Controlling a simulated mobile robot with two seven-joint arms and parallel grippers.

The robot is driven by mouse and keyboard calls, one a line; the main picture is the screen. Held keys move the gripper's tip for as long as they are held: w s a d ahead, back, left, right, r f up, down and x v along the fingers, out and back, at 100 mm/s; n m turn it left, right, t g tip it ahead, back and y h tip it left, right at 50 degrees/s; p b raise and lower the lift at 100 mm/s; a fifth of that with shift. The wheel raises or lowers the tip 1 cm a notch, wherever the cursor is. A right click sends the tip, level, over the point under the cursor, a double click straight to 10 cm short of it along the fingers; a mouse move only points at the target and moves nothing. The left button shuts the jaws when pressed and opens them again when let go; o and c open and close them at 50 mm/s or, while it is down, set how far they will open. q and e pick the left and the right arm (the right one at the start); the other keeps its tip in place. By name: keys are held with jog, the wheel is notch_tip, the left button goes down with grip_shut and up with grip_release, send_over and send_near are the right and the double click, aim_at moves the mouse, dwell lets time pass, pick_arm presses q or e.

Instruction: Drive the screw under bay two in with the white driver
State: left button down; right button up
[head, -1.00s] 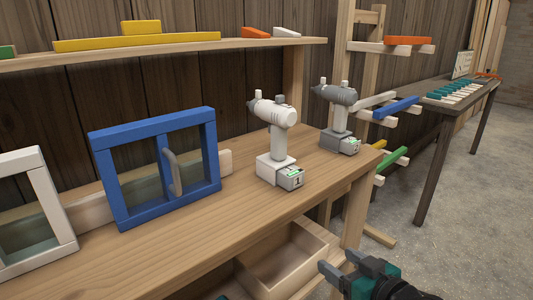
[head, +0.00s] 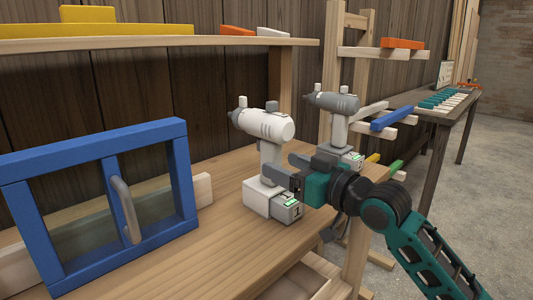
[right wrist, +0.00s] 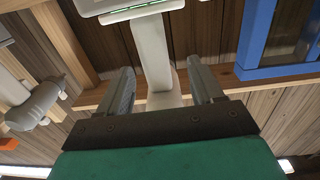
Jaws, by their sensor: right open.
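The white driver (head: 265,123) stands upright on its battery base on the wooden workbench, nose pointing left. My right gripper (head: 287,170) is at its handle, coming from the right. In the right wrist view the open fingers (right wrist: 164,88) lie on either side of the white driver's handle (right wrist: 152,52); I cannot tell if either finger touches it. The handle is partly hidden by the gripper in the head view. The screw and bay two cannot be made out. My left gripper is not in view.
A grey driver (head: 332,103) stands just behind my right gripper; it also shows in the right wrist view (right wrist: 38,105). A blue frame with a handle (head: 186,180) stands at left on the bench. A shelf (head: 150,42) runs above. An open wooden drawer (head: 300,280) is below.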

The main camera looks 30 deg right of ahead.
aim_at(267, 153)
jog(key=shift+d+b+x, duration=0.15)
jog(key=shift+b+x, duration=0.05)
jog(key=shift+x, duration=1.45)
jog(key=shift+d+b+x, duration=0.1)
jog(key=shift+b+x, duration=0.05)
jog(key=shift+x, duration=1.5)
jog(key=shift+r, duration=0.15)
grip_shut()
jog(key=shift+r, duration=0.2)
